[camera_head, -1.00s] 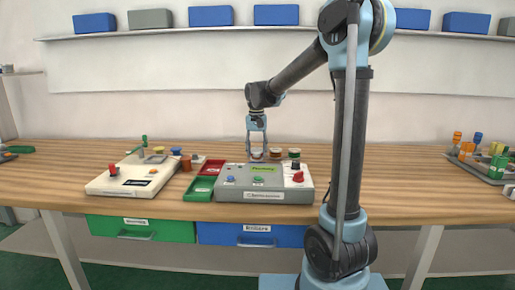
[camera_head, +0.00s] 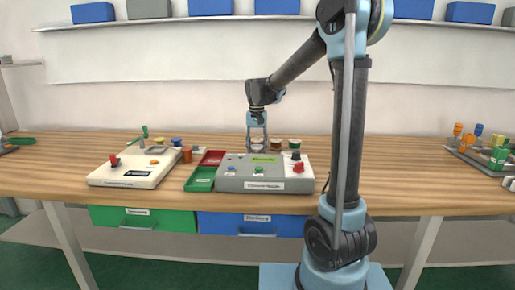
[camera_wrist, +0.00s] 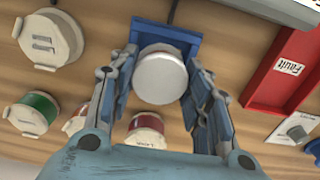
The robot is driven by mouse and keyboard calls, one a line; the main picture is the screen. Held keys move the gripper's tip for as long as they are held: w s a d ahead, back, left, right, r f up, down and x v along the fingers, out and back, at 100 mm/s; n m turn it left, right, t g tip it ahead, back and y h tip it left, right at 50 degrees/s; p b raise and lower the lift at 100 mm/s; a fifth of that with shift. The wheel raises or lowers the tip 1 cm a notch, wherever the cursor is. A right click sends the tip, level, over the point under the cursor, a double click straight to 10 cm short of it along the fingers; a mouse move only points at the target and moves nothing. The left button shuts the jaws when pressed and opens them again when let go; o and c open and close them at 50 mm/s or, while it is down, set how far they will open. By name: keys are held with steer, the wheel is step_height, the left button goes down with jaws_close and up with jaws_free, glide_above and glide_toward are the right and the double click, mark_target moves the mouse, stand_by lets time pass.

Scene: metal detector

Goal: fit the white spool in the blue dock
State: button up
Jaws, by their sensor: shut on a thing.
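The white spool (camera_wrist: 159,78) is between the fingers of my gripper (camera_wrist: 162,84) in the wrist view, its round white end facing the camera. My gripper is shut on it. The blue dock (camera_wrist: 183,34) is right behind the spool, which covers its middle; its blue edges show above and to both sides. I cannot tell whether the spool is seated in the dock or only over it. In the head view my gripper (camera_head: 257,143) points down just behind the grey detector box; the dock is not distinguishable there.
The grey detector box (camera_head: 262,185) stands in front of my gripper. A red-brown spool (camera_wrist: 147,126), a green spool (camera_wrist: 38,107) and a larger white-capped one (camera_wrist: 50,36) stand nearby. A red tray (camera_wrist: 280,75) marked Fault is at right. The table's right middle (camera_head: 410,165) is clear.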

steer(key=shift+s, duration=0.15)
steer(key=shift+f, duration=0.85)
stand_by(1.5)
steer(key=o, duration=1.3)
steer(key=shift+c, duration=0.2)
steer(key=shift+r, duration=0.1)
steer(key=shift+r, duration=3.7)
